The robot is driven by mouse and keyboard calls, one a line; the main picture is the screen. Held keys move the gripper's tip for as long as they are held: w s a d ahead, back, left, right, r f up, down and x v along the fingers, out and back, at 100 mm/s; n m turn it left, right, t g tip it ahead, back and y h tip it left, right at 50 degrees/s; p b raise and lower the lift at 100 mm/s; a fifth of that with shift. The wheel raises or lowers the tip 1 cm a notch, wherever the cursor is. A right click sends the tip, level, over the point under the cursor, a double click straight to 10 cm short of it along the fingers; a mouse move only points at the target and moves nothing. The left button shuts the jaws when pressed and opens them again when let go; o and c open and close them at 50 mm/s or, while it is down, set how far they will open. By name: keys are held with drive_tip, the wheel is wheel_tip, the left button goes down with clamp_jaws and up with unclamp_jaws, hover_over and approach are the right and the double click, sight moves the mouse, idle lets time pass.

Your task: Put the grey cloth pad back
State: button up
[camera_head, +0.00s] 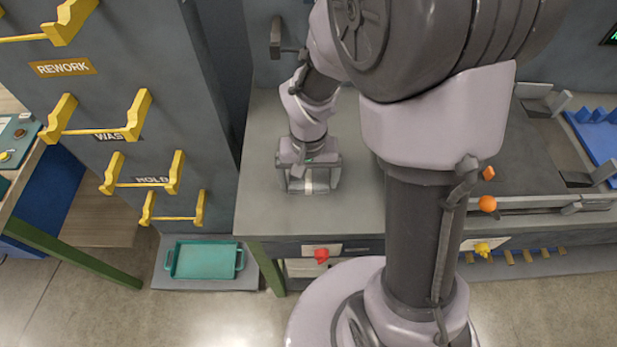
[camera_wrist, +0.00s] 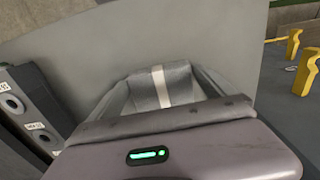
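The grey cloth pad (camera_head: 308,181) with a pale stripe across its middle is at the left part of the grey bench top (camera_head: 262,205). It also shows in the wrist view (camera_wrist: 160,86), where it fills the space between the two fingers. My gripper (camera_head: 309,188) points down at the bench, with one finger against each side of the pad, and looks shut on it. The pad's underside is hidden, so I cannot tell whether it touches the bench.
A dark grey panel (camera_head: 215,110) with yellow hooks and labels stands left of the bench. A teal tray (camera_head: 203,261) lies low beside the bench. A blue rack (camera_head: 597,140) is at the far right. Bare bench lies around the gripper.

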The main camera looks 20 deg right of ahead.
sight(308, 184)
wheel_tip(308, 184, up, 15)
drive_tip(key=p, duration=0.5)
drive_tip(key=s+a+r+t+y, duration=0.1)
drive_tip(key=s+r+t, duration=0.2)
drive_tip(key=s+r, duration=0.2)
drive_tip(key=s+a+r+t+y, duration=0.1)
drive_tip(key=s+a+r+t, duration=0.1)
drive_tip(key=s+r, duration=0.4)
drive_tip(key=shift+s+a+m+t, duration=0.25)
drive_tip(key=shift+m+t, duration=0.15)
